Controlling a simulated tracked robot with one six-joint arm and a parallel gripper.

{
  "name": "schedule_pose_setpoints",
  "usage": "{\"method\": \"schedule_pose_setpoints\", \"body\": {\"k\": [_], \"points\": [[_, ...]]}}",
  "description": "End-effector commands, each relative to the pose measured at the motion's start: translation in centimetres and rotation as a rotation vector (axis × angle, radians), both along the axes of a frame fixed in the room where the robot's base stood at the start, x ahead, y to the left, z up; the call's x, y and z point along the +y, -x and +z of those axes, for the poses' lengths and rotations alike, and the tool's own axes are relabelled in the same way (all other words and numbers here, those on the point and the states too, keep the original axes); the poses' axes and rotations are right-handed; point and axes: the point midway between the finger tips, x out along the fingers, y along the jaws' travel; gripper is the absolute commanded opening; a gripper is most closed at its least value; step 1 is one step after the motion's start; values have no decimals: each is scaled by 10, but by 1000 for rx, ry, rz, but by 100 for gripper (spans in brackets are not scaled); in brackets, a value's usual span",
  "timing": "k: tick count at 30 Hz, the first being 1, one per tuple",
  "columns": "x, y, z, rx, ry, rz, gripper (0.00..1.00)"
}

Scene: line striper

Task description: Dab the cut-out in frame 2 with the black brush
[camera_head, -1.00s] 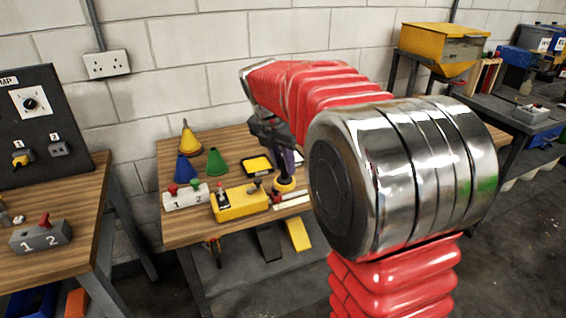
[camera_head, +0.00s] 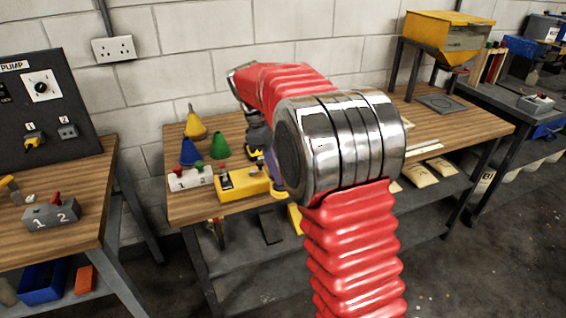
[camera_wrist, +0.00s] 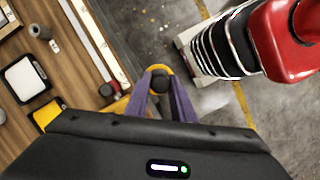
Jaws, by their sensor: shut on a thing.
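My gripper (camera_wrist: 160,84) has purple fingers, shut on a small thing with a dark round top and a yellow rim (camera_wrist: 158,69). I cannot tell whether this is the black brush; its lower part is hidden. The wrist view shows grey floor beyond it, past the bench edge. In the head view my gripper (camera_head: 271,168) is partly hidden by my arm's silver joint, right of a yellow block (camera_head: 243,184). A dark square plate with a pale outline (camera_head: 441,104) lies on the bench's right part. It may be a frame; I see no readable number.
My arm hides the bench's middle.

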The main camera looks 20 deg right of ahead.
Motion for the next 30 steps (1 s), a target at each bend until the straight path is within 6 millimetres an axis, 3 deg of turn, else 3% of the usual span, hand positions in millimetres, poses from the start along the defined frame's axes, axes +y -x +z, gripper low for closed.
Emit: {"method": "schedule_pose_setpoints", "body": {"k": [11,18,24,30], "points": [[29,-1,-47,2,0,-524,4],[58,0,-97,4,1,-835,4],[78,3,-133,0,2,-926,4],[80,3,-137,-2,1,-931,4]]}}
